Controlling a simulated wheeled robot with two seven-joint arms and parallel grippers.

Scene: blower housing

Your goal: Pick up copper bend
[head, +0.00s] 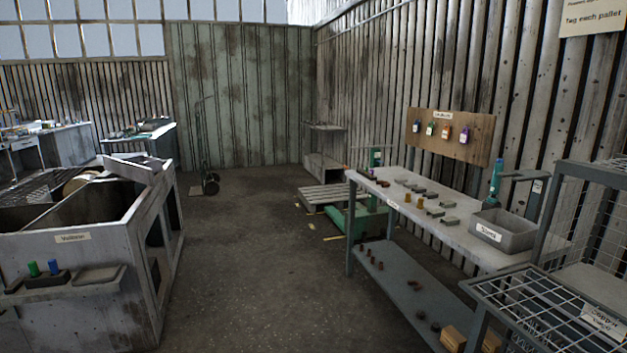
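Neither of my grippers is in view. I cannot pick out a copper bend for certain at this size. Two small orange-brown pieces, one at the left (407,197) and one at the right (420,201), stand on the grey workbench (455,230) at the right. Several small dark reddish-brown pieces (371,260) stand on the bench's lower shelf (400,285), with more brown pieces (435,327) toward its near end. Their shapes are too small to tell. A wire-mesh cage (530,305) at the lower right bears a label (603,322) that seems to begin with "Copper".
A grey labelled bin (503,230) and several grey blocks share the benchtop. A pegboard (450,137) with coloured tags stands behind. A large grey bin (75,275) blocks the left. A hand truck (209,180) and pallet (330,194) stand farther back. The middle floor is clear.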

